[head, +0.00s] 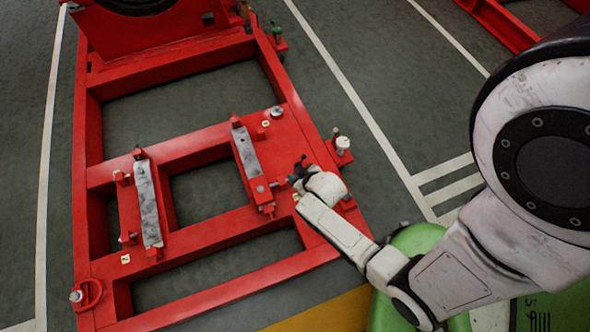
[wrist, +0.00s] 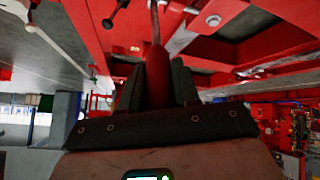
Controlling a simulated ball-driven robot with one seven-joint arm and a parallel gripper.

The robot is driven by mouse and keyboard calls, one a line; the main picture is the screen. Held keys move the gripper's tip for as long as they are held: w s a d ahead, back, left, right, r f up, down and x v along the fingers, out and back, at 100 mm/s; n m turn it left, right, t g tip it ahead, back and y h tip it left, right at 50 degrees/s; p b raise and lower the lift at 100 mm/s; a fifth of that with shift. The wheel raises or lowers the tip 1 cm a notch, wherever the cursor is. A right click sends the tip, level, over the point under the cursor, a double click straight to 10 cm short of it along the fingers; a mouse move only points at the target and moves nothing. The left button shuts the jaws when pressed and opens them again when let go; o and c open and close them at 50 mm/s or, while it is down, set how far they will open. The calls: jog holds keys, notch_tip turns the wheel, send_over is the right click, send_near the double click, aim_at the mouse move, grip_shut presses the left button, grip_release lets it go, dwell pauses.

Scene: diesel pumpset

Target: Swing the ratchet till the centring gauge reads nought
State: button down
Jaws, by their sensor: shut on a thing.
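My gripper (head: 297,180) is at the right-hand rail of the red base frame (head: 215,230), close to the near end of a grey metal pad (head: 247,152). In the wrist view its two dark fingers (wrist: 157,88) are shut on a red handle (wrist: 157,70) with a thin metal shaft running up from it, which looks like the ratchet. The shaft's far end is cut off by the picture's top edge. In the head view the handle is mostly hidden by my gripper. I cannot make out a centring gauge or its reading in either view.
A second grey pad (head: 148,203) lies on the frame at left, with red screw blocks at its ends. A post with a round base (head: 342,148) stands just right of my gripper. A red machine part (head: 150,25) stands at the far end. Grey floor surrounds the frame.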

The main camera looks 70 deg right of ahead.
jog(key=shift+s+a+f, duration=0.2)
jog(key=shift+s+a, duration=0.05)
jog(key=shift+a, duration=0.05)
jog(key=c, duration=0.9)
grip_release()
jog(key=p+v, duration=0.3)
jog(key=v, duration=0.7)
jog(key=shift+s+a, duration=0.3)
jog(key=shift+s, duration=0.05)
